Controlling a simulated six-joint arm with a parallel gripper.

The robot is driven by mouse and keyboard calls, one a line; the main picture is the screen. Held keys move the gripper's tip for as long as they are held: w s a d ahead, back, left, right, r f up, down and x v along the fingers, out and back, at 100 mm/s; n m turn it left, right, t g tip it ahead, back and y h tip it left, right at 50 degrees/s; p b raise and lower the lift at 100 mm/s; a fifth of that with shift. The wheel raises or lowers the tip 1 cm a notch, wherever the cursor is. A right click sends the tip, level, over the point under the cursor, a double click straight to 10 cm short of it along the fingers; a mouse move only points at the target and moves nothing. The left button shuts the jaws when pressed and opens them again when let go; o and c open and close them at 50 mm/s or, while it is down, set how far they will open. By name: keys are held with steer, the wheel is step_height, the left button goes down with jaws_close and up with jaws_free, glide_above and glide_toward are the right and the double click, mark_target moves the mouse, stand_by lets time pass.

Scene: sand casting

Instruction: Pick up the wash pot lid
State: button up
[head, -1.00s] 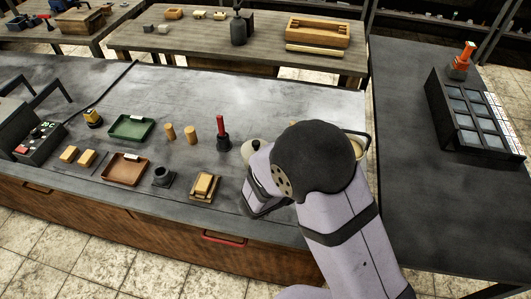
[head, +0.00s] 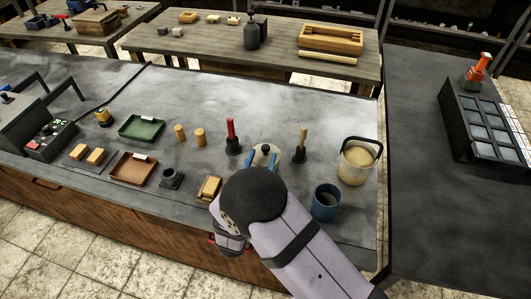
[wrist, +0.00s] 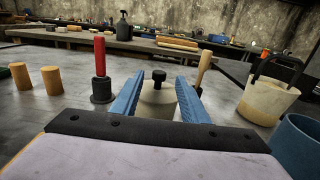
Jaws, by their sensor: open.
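A cream, rounded piece with a black knob on top, which looks like the wash pot lid (wrist: 158,99), stands on the dark bench. It also shows in the head view (head: 264,155), just beyond my arm. My gripper (wrist: 161,82) is open, with one blue finger on each side of the lid and the knob between them. In the head view my gripper (head: 262,160) points at the lid from the near side. Gaps show beside the lid, and I cannot tell whether either finger touches it. The lid's lower part is hidden by my gripper.
A red-handled tool (head: 231,136) stands left of the lid and a wooden-handled one (head: 301,144) stands right. A cream pail with a dark handle (head: 357,163) and a blue cup (head: 325,203) are further right. The bench behind the lid is clear.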

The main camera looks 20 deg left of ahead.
mark_target(264, 151)
steer(key=shift+w+p, duration=1.05)
steer(key=shift+w, duration=1.6)
jaws_close()
